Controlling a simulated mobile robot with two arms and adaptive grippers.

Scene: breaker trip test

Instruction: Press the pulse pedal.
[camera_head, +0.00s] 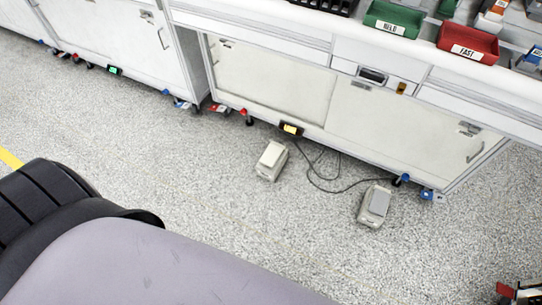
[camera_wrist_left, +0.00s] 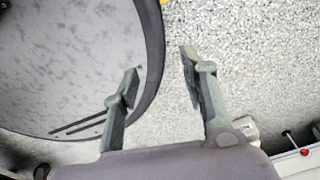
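Two pale foot pedals stand on the speckled floor in the head view. One, the left pedal (camera_head: 271,160), is beige and near the middle. The other, the right pedal (camera_head: 374,206), has a grey top plate and stands farther right. I see no readable label on either, so I cannot tell which is the pulse pedal. My left gripper (camera_wrist_left: 158,84) shows only in its wrist view, its fingers apart with nothing between them. A pale object (camera_wrist_left: 246,128), perhaps a pedal, shows partly behind its right finger. My right gripper is not identifiable in these frames.
Dark cables (camera_head: 322,178) run on the floor between the pedals and a white bench (camera_head: 270,82). A small box with a yellow display (camera_head: 290,129) sits at the bench's lower edge. Green (camera_head: 392,18) and red (camera_head: 468,42) bins stand on top. Floor in front of the pedals is clear.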

